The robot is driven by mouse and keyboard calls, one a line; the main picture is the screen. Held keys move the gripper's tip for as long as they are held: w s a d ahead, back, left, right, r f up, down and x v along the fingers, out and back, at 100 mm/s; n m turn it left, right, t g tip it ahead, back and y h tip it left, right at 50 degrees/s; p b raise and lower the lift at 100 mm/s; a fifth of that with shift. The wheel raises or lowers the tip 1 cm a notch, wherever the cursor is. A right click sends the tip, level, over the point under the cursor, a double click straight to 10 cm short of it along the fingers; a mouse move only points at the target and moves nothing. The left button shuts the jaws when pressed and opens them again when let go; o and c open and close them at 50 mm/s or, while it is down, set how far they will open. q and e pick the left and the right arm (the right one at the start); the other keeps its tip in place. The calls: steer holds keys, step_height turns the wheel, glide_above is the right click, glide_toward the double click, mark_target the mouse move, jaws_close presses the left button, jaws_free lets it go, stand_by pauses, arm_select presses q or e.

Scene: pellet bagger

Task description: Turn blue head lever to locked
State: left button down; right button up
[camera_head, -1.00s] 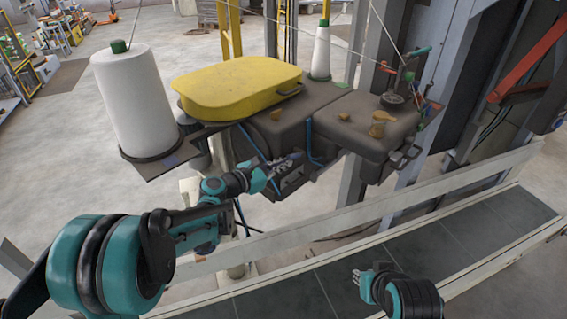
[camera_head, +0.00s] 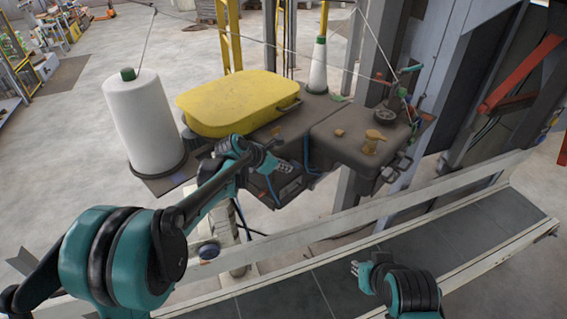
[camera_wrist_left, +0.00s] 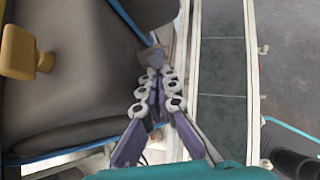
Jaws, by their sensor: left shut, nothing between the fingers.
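My left gripper (camera_head: 283,168) is at the near side of the brown sewing head (camera_head: 345,128). In the left wrist view its fingers (camera_wrist_left: 155,88) are shut with nothing between them. A small grey-blue block (camera_wrist_left: 152,60) shows just beyond the fingertips, at the edge of the head; I cannot tell if they touch. Thin blue tubing (camera_head: 306,152) runs down the head's near side and shows along its edge in the wrist view (camera_wrist_left: 60,157). I cannot make out a clear blue lever or its position. My right gripper (camera_head: 358,269) hangs above the conveyor, away from the head; its fingers are too small to judge.
A yellow cover (camera_head: 240,102) and a white thread cone (camera_head: 143,125) stand left of the head, with a thinner cone (camera_head: 318,68) behind. Orange-brown knobs (camera_head: 374,138) stick up from the head. The conveyor (camera_head: 440,245) runs along the front; its belt is bare.

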arm_select(q)
steer(key=w+d+r+g+y+p, duration=0.1)
steer(key=g+y+p, duration=0.1)
steer(key=w+d+r+g+y+p, duration=0.1)
steer(key=g+p, duration=0.1)
steer(key=shift+r+y, duration=0.25)
steer(key=shift+y, duration=0.15)
steer(key=shift+w+d+r+p, duration=0.1)
steer(key=shift+w+d+p, duration=0.2)
steer(key=shift+p, duration=0.2)
steer(key=v, duration=1.2)
steer(key=shift+w, duration=0.2)
